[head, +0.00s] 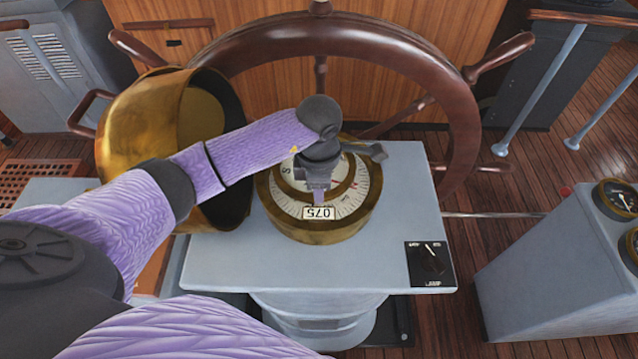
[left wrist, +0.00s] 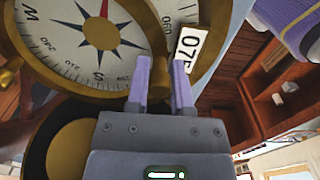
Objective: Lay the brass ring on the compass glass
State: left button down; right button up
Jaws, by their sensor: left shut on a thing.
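The compass (head: 319,232) has a brass bowl rim and a white dial, set in the grey top of the stand. A brass ring (head: 350,183) is over the dial, within the compass rim. My left gripper (head: 317,188) points down from above and is shut on the ring's side nearest me. In the left wrist view, the fingers (left wrist: 161,85) meet the ring (left wrist: 150,32), with the compass dial (left wrist: 80,60) showing through it. I cannot tell whether the ring touches the glass. A white plate marked 075 (head: 319,213) shows beside the fingertips. My right gripper is out of view.
A large brass hood (head: 140,120) stands left of the compass, close under my left forearm. The wooden steering wheel (head: 455,90) rises behind. A lamp switch (head: 430,264) is at the stand's front right corner. A gauge console (head: 560,270) is farther right.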

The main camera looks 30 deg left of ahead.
pick_arm(q)
jog(key=shift+r, duration=0.1)
jog(key=shift+c, duration=2.1)
grip_release()
notch_tip(320, 180, up, 13)
jog(key=p, duration=0.9)
jog(key=shift+p, duration=0.4)
